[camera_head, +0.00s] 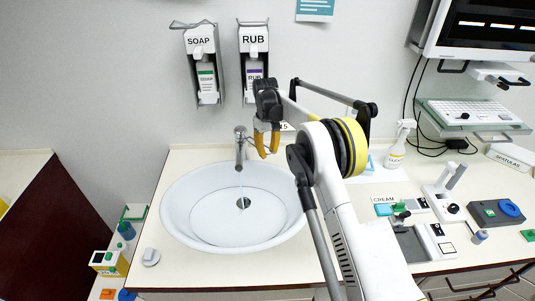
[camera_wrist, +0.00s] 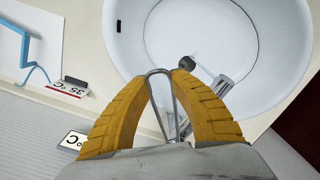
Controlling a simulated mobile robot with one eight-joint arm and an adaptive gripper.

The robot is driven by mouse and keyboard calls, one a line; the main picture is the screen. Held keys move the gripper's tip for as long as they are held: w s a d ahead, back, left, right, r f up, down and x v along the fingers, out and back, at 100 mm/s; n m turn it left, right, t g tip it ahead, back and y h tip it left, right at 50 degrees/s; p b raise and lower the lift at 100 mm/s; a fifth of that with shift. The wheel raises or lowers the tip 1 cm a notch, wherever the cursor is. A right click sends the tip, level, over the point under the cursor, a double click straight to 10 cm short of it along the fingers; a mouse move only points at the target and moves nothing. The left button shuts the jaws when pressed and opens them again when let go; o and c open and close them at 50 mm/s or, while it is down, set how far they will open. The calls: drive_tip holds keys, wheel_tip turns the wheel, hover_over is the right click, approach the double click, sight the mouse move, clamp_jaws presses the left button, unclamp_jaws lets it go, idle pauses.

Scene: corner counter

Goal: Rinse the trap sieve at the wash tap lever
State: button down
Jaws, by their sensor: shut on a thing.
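My gripper (camera_head: 267,145) is at the right of the chrome wash tap (camera_head: 240,143), above the basin's back rim. In the wrist view its yellow fingers (camera_wrist: 169,76) close around a thin metal loop, which looks like the tap lever (camera_wrist: 160,73). Below the tap spout, a thin bluish line like running water reaches into the white basin (camera_head: 190,220). A dark round piece (camera_head: 243,203) lies at the basin's bottom; I cannot tell if it is the trap sieve or the drain. The wrist view shows a dark knob (camera_wrist: 187,63) near the spout (camera_wrist: 220,87).
A SOAP dispenser (camera_head: 204,80) and a RUB dispenser (camera_head: 254,75) hang on the wall behind. A spray bottle (camera_head: 397,150) and a CREAM-labelled station (camera_head: 390,199) stand on the counter at the right. The counter left of the basin is mostly clear.

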drive_tip(key=c, duration=1.1)
unclamp_jaws()
drive_tip(key=shift+c, duration=0.2)
wheel_tip(320, 180, up, 12)
drive_tip(key=shift+w+a, duration=0.2)
drive_tip(key=shift+w, duration=0.05)
